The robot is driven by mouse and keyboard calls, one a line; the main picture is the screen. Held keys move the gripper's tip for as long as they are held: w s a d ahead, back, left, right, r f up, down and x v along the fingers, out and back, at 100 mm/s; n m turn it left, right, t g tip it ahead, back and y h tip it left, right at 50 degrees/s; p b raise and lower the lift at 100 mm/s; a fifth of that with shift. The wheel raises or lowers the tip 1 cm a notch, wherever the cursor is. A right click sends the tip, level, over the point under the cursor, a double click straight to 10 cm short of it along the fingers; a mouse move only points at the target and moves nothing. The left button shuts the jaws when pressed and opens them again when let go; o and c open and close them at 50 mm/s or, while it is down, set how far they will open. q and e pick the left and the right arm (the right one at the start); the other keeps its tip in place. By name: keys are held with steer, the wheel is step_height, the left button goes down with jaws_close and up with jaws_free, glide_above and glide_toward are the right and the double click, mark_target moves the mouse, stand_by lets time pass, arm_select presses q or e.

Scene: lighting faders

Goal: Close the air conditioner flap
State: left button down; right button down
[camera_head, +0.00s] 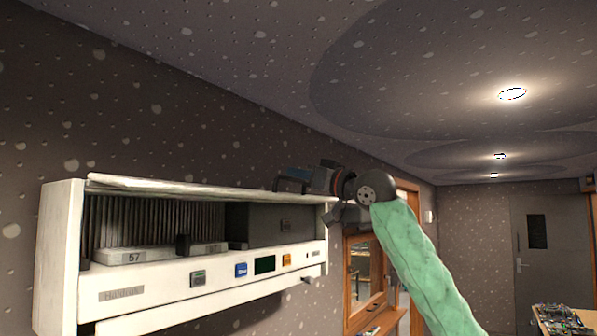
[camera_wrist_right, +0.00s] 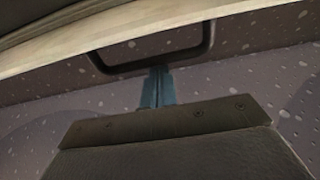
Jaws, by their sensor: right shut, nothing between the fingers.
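The white air conditioner (camera_head: 190,280) hangs on the wall at the lower left of the head view. Its flap (camera_head: 200,189) is open, raised along the top, seen nearly edge-on, with the ribbed interior exposed. My right gripper (camera_head: 284,181) is shut and empty. It is at the right part of the flap's upper edge; I cannot tell whether it touches. In the right wrist view, the shut blue fingers (camera_wrist_right: 157,88) point toward a pale edge (camera_wrist_right: 150,38), likely the flap, with a dark loop below it. My left gripper is not in view.
Grey labelled blocks (camera_head: 130,256) sit inside the unit. Buttons and a dark display (camera_head: 265,265) line its front. A wooden-framed window (camera_head: 365,275) is to the right, behind my right arm.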

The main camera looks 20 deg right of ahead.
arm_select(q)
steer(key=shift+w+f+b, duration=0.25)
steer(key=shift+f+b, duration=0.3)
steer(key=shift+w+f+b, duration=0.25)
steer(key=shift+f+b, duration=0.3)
arm_select(e)
steer(key=shift+s+f+t+y, duration=0.15)
steer(key=shift+f+t+y, duration=0.15)
steer(key=shift+f+t, duration=0.15)
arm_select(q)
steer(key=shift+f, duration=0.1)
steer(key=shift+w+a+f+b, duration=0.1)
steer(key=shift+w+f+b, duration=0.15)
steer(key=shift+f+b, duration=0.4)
arm_select(e)
steer(key=shift+d+f+t+y, duration=0.1)
steer(key=shift+f+t+y, duration=0.2)
steer(key=shift+t, duration=0.05)
